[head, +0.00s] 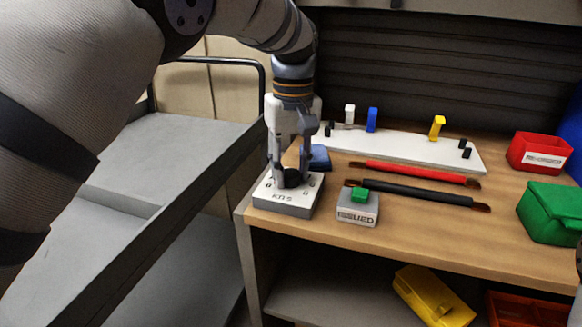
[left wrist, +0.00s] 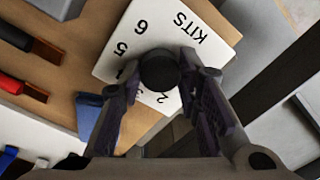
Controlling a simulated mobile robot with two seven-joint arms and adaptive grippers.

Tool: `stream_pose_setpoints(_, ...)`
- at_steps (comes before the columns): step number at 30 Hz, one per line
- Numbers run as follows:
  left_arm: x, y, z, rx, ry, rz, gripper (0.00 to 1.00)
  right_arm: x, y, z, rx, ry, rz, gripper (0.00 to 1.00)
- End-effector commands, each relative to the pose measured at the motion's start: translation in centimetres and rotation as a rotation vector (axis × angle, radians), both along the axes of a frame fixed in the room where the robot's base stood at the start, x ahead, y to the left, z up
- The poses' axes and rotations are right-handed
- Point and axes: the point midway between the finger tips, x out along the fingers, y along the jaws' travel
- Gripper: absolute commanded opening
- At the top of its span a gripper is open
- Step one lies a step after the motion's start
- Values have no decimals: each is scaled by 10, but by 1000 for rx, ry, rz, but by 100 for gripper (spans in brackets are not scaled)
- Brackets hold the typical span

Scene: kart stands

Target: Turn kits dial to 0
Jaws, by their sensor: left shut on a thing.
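The kits dial is a white box (head: 285,201) labelled KITS at the left front corner of the wooden table, with a round black knob (head: 292,179) on top. My left gripper (head: 291,180) points down over the box, with its fingers on both sides of the knob, shut on it. In the left wrist view the knob (left wrist: 160,70) sits between the fingertips (left wrist: 162,78). The printed digits 6, 5 and 2 show around it, and others are hidden by the fingers. I cannot tell where the knob points. My right gripper is not in view.
A small grey box with a green button (head: 359,196) stands right of the dial. Red (head: 415,173) and black (head: 420,194) rods lie behind it. A white rack board (head: 400,147) stands further back. Red (head: 538,151) and green (head: 552,212) bins stand at right. A grey cart (head: 160,180) is at left.

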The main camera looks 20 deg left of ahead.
Motion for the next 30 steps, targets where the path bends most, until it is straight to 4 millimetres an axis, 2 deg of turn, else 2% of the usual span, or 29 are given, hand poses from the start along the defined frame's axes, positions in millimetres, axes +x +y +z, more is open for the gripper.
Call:
stream_pose_setpoints(20,0,0,-1,1,2,51,3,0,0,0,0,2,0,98)
stream_pose_setpoints(21,0,0,-1,1,2,51,40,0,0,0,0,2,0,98)
stream_pose_setpoints(22,0,0,-1,1,2,51,46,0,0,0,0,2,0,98)
stream_pose_setpoints(23,0,0,-1,1,2,50,51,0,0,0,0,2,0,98)
stream_pose_setpoints(30,0,0,0,0,1,50,51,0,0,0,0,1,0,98)
